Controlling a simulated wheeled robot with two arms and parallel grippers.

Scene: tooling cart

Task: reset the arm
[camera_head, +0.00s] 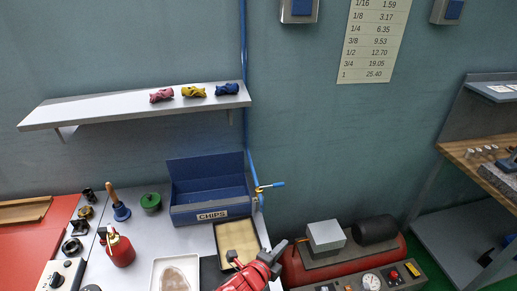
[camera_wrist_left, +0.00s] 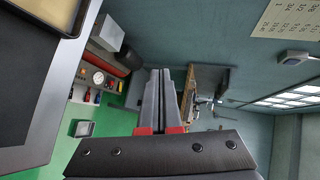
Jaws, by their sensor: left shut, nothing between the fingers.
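My left gripper (camera_head: 282,245), red with dark fingers, is at the bottom middle of the head view. It is in front of the cart's right edge, beside a shallow tan-lined tray (camera_head: 238,238). In the left wrist view its two grey fingers (camera_wrist_left: 158,90) lie together, with nothing between them. They point out over open space past the cart. My right gripper is in neither view.
A blue CHIPS bin (camera_head: 210,190), a red oil can (camera_head: 119,250) and a white tray (camera_head: 175,274) stand on the cart top. A red compressor (camera_head: 290,268) is right of the gripper. A wall shelf (camera_head: 110,108) holds three colored items. A wooden bench (camera_head: 475,158) stands far right.

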